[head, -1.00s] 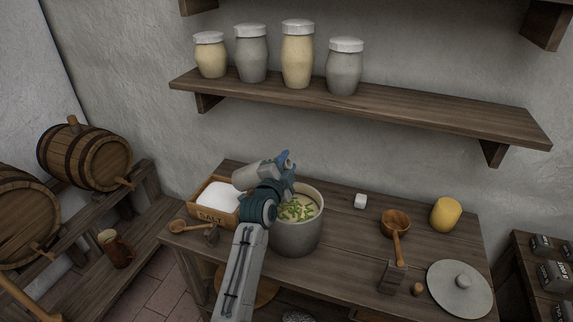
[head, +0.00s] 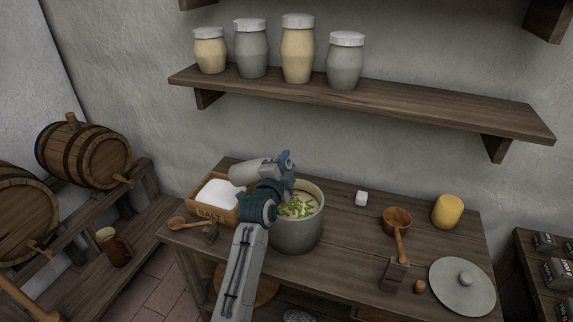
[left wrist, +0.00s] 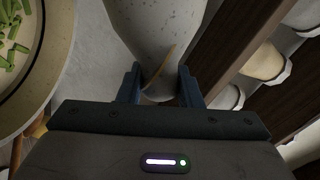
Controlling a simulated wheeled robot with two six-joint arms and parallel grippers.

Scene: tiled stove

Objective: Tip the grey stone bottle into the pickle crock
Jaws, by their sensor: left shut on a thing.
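The grey stone bottle (head: 248,172) lies nearly level in the air, above the salt box and left of the crock's mouth. My left gripper (head: 284,166) is shut on it at its right end. In the left wrist view the speckled bottle (left wrist: 155,35) sits between the two blue fingers (left wrist: 160,88). The grey pickle crock (head: 297,237) stands open on the table, with green pieces in pale liquid inside. My left forearm crosses in front of its left side. The crock's rim (left wrist: 62,92) shows at the left of the wrist view. No stream from the bottle is visible. My right gripper is out of view.
A jar shelf (head: 370,97) hangs above.

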